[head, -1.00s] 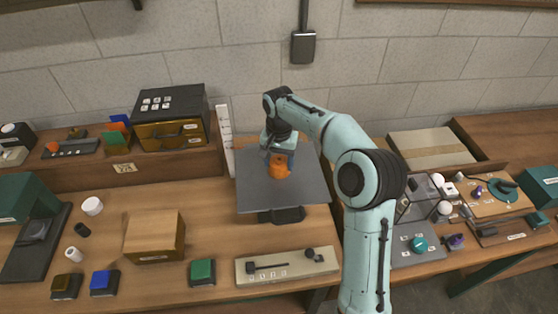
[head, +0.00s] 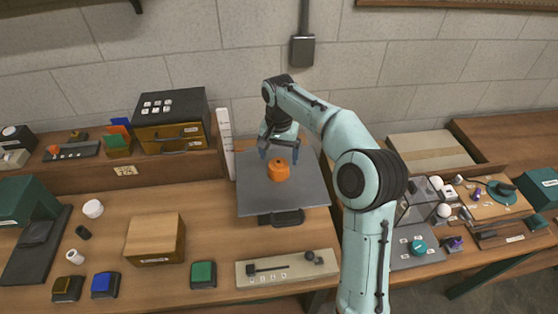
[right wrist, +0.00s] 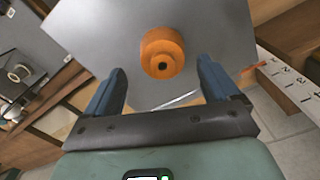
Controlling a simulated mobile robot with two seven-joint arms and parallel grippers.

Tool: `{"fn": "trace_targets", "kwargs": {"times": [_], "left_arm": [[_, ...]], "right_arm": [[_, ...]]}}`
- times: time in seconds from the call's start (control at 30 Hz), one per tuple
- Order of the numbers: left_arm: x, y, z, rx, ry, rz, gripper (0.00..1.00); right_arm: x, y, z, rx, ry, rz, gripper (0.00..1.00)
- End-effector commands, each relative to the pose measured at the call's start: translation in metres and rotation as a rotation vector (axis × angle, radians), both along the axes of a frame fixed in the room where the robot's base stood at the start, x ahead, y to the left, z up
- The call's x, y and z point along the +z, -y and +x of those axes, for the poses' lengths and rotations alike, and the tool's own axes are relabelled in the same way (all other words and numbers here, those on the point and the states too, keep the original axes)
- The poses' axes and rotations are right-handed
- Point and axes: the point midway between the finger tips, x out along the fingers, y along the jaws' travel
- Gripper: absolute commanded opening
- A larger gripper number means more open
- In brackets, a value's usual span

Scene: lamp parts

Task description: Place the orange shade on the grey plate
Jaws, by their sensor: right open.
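The orange shade (head: 279,170) rests on the grey plate (head: 260,198), near the plate's middle. In the right wrist view the orange shade (right wrist: 162,53) shows its round top with a small dark hole, with the grey plate (right wrist: 105,25) around it. My right gripper (head: 278,152) is open and empty, just behind and above the shade. In the right wrist view its two blue fingers (right wrist: 165,85) are spread wide, and the shade lies beyond their tips, apart from them. My left gripper is not in view.
A white upright ruler (head: 226,140) stands beside the plate's left edge. A black cabinet with a wooden drawer (head: 172,135) is at the back left. A wooden box (head: 154,239) and a panel with a slider (head: 287,267) are in front. Clear table lies left of the plate.

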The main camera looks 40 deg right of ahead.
Motion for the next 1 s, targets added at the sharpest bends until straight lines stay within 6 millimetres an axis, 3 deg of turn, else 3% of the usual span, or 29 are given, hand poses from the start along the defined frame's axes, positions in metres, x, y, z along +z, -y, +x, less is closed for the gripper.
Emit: {"fn": "trace_targets", "kwargs": {"times": [0.03, 0.2, 0.4, 1.0], "left_arm": [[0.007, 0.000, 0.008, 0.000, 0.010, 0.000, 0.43], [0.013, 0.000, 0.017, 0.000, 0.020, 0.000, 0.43], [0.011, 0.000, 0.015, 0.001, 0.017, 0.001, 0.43], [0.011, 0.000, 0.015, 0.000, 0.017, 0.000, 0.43]], "right_arm": [[0.018, 0.000, 0.003, 0.000, 0.009, 0.000, 0.89], [0.052, 0.000, 0.003, -0.001, 0.009, 0.000, 0.89], [0.073, 0.000, 0.001, 0.000, 0.002, 0.000, 0.89], [0.079, 0.000, 0.000, 0.000, 0.001, 0.001, 0.89]]}}
